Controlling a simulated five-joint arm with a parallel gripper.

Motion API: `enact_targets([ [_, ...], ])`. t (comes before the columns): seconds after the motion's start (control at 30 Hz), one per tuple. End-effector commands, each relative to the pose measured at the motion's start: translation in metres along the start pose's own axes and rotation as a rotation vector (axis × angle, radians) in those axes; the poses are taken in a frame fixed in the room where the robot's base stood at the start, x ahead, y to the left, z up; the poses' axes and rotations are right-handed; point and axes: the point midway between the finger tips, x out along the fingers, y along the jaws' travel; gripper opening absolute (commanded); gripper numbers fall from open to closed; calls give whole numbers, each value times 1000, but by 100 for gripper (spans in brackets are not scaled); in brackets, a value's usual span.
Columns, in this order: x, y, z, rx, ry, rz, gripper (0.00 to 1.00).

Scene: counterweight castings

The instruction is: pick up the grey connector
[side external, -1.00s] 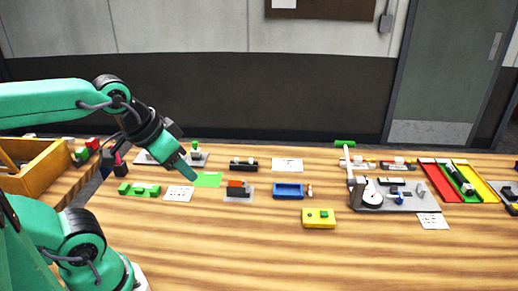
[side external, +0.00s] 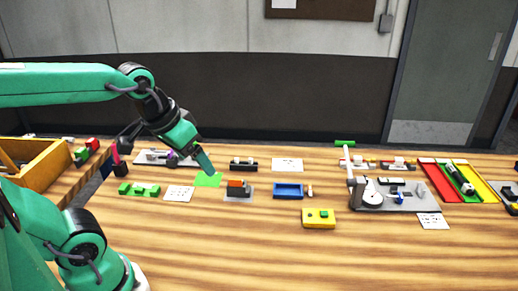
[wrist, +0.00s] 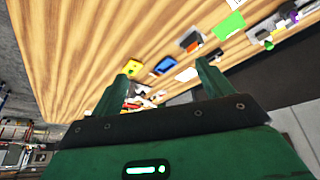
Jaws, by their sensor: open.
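My gripper (side external: 209,168) hangs in the air near the green sheet (side external: 208,180) in the side external view, pointing down and to the right. In the wrist view its two fingers (wrist: 163,76) stand apart with nothing between them. I cannot make out for sure which small part is the grey connector. A grey plate (side external: 231,198) carrying an orange and dark part (side external: 238,185) lies just right of the green sheet. A blue tray (side external: 288,191) and a yellow block with a green piece (side external: 318,217) lie further right.
A wooden box (side external: 38,168) stands at the left. Green blocks (side external: 139,189) and a white card (side external: 179,193) lie left of the green sheet. A grey fixture with a dial (side external: 400,203) and red, green and yellow trays (side external: 436,178) fill the right. The front of the table is clear.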

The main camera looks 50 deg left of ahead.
Motion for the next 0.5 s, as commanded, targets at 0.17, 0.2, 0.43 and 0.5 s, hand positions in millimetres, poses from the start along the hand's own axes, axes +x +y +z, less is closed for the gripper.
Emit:
enact_targets([
  [0.17, 15, -7, -25, -87, -59, -18, 79],
  [0.2, 19, -9, -31, -107, -71, -22, 79],
  [0.43, 45, -21, -60, -219, -139, -47, 79],
  [0.5, 54, -25, -68, -253, -160, -55, 79],
])
